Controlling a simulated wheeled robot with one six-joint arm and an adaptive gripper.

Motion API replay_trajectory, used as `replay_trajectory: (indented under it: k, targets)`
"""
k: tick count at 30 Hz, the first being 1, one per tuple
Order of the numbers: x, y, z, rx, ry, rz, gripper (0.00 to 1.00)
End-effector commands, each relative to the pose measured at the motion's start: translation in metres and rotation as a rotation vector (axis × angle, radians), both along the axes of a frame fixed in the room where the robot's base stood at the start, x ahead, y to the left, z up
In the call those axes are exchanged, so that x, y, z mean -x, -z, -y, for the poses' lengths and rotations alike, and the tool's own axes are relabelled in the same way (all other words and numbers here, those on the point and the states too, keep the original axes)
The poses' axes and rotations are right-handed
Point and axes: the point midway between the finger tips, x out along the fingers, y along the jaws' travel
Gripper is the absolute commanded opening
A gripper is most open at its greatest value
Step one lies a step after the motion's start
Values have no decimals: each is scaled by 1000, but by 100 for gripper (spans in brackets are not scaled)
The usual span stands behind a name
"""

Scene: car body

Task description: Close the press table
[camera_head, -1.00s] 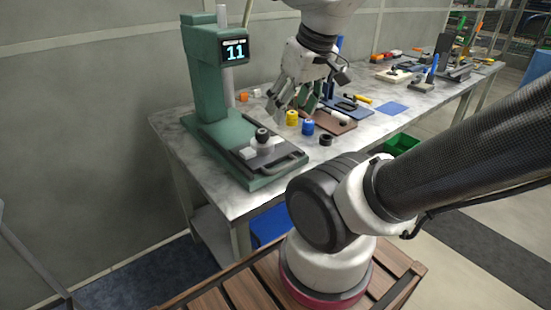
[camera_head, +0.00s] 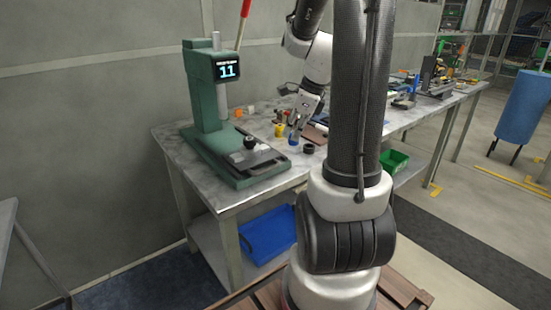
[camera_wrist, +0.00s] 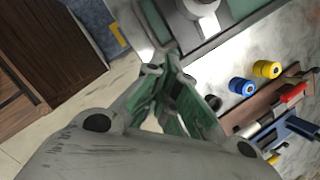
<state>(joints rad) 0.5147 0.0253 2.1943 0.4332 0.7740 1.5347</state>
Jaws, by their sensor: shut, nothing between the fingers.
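The green press (camera_head: 206,105) stands on the left part of the workbench, its display reading 11. Its press table (camera_head: 262,160) is a grey plate over the green base, extended toward the bench's front, with a black knob-like piece (camera_head: 251,142) on it and a handle along its front right. My gripper (camera_head: 295,132) is right of the press table, with its fingertips small and partly unclear. In the wrist view my gripper's fingertips (camera_wrist: 172,62) meet with nothing between them, just below the press table's grey edge (camera_wrist: 215,44) in the picture. Contact cannot be told.
A yellow spool (camera_head: 279,130), a blue spool (camera_head: 294,138) and a black ring (camera_head: 308,148) are near my gripper on the workbench (camera_head: 215,199). A blue bin (camera_head: 266,235) is on the lower shelf. A green bin (camera_head: 394,160) is at the right.

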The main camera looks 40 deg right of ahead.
Motion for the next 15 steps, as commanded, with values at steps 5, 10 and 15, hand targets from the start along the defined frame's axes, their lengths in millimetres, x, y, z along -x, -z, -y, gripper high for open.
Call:
replay_trajectory:
  k: [5, 10, 15]
  targets:
    - [-8, -3, 1, -92, 292, -15, 0]
    - [-10, 3, 0, -115, 359, -29, 0]
    - [-18, 27, -5, -115, 357, -31, 0]
